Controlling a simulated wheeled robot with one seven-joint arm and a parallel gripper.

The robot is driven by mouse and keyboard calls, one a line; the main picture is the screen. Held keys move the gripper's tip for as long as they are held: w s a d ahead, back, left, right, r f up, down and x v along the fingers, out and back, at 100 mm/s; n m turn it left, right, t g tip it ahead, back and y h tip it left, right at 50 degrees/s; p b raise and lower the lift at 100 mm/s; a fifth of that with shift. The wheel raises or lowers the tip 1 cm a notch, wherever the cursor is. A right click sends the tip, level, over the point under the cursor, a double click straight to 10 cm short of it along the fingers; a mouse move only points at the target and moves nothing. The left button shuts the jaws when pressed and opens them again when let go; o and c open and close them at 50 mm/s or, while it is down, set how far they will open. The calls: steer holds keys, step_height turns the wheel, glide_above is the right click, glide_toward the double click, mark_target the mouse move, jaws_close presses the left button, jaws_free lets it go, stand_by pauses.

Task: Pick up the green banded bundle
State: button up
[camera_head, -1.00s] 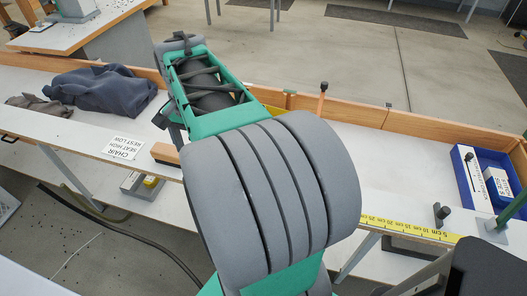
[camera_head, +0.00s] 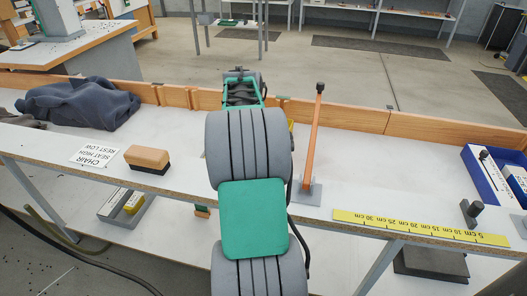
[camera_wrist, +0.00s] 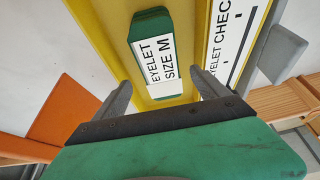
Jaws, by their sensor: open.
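The green bundle (camera_wrist: 150,27) with a white paper band marked "EYELET SIZE M" (camera_wrist: 160,62) lies in a yellow tray (camera_wrist: 108,38) in the wrist view. My gripper (camera_wrist: 162,92) is open, its two grey fingers apart on either side of the bundle's near end. Nothing is held between them, and I cannot tell how far above the bundle they are. In the head view my arm hides the bundle and the gripper; only a sliver of yellow shows beside the arm.
A white "EYELET CHECK" card (camera_wrist: 232,35) is right of the bundle. An orange lever (camera_head: 314,135) stands right of my arm. A brush (camera_head: 148,159), dark cloth (camera_head: 80,102), yellow ruler (camera_head: 420,227) and blue bin (camera_head: 487,178) are on the bench. A wooden rail (camera_head: 350,115) runs behind.

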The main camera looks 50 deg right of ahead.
steer(key=x, duration=0.2)
steer(key=b+x, duration=0.1)
steer(key=x, duration=0.2)
steer(key=shift+a+f, duration=0.2)
steer(key=shift+c, duration=0.4)
steer(key=c, duration=1.7)
steer(key=shift+w+r, duration=0.1)
